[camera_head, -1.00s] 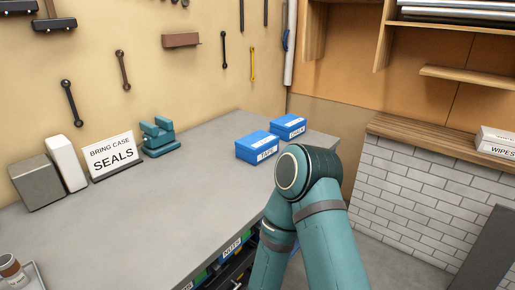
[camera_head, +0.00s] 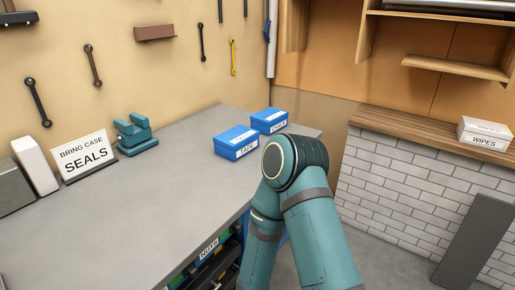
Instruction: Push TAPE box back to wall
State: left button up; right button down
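The blue TAPE box (camera_head: 236,143) sits on the grey workbench (camera_head: 130,220), near its right-hand end and apart from the wall (camera_head: 120,80). A second blue box (camera_head: 269,121) with a white label stands just behind it and to the right. A teal arm of mine rises from the bottom, its rounded joint in front of the bench edge, to the right of the TAPE box. Neither of my grippers shows in this view. I cannot tell whether the arm touches the bench.
A teal vise (camera_head: 135,134), a "BRING CASE SEALS" sign (camera_head: 84,156) and a white block (camera_head: 35,167) stand along the wall. Tools hang above. A WIPES box (camera_head: 485,133) sits on a wooden ledge (camera_head: 430,133) at right. The bench's middle is clear.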

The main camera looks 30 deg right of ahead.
aim_at(235, 143)
jog(key=i+l, duration=0.1)
jog(key=l, duration=0.45)
jog(key=i+l, duration=0.1)
jog(key=l, duration=0.5)
jog(key=i+l, duration=0.1)
jog(key=l, duration=1)
jog(key=i+l, duration=0.15)
jog(key=l, duration=0.4)
jog(key=i+l, duration=0.1)
jog(key=l, duration=0.5)
jog(key=i+l, duration=0.1)
jog(key=l, duration=0.45)
jog(key=l+u, duration=0.1)
jog(key=u, duration=0.3)
jog(key=l+u, duration=0.15)
jog(key=u, duration=0.25)
jog(key=l+u, duration=0.1)
jog(key=u, duration=0.3)
